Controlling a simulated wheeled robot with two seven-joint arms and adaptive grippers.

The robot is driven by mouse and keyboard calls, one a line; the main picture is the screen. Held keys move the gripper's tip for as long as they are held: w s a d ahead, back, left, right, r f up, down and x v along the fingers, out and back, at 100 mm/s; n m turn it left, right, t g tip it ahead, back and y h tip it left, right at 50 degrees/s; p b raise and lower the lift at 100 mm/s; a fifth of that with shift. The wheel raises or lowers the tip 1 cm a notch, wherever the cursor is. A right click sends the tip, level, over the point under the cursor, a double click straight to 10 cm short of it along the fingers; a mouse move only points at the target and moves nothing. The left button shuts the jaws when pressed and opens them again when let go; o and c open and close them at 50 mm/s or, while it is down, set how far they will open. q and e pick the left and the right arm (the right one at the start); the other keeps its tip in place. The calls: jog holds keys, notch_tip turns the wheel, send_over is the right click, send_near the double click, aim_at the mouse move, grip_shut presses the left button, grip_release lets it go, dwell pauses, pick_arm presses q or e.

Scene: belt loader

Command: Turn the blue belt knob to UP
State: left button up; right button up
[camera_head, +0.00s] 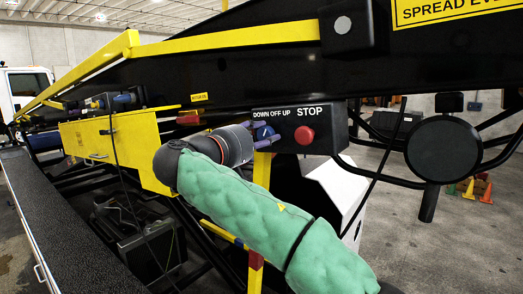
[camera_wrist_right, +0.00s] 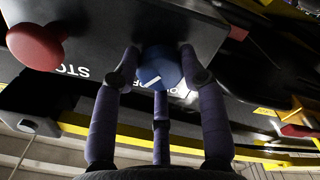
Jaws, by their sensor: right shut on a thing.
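The blue belt knob (camera_head: 264,132) sits on the front of a black control box (camera_head: 327,140), below white DOWN, OFF and UP lettering. In the right wrist view the knob (camera_wrist_right: 160,70) shows a white pointer line and lies between my fingers. My right gripper (camera_head: 268,136) is shut on the knob, and its fingers also show in the right wrist view (camera_wrist_right: 160,85). The fingers cover part of the lettering there, so I cannot tell which mark the pointer meets. My left gripper is not in view.
A red STOP button (camera_head: 304,135) sits close to the right of the knob; it also shows in the wrist view (camera_wrist_right: 38,46). A yellow rail (camera_head: 230,40) runs above. A round black pad (camera_head: 443,150) on a bent tube stands at the right.

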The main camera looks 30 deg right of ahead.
jog(key=shift+f+m+b, duration=0.15)
jog(key=shift+m+b, duration=0.8)
jog(key=shift+m, duration=0.35)
jog(key=o, duration=1.1)
jog(key=shift+o, duration=0.2)
jog(key=v, duration=1.2)
jog(key=shift+w, duration=0.15)
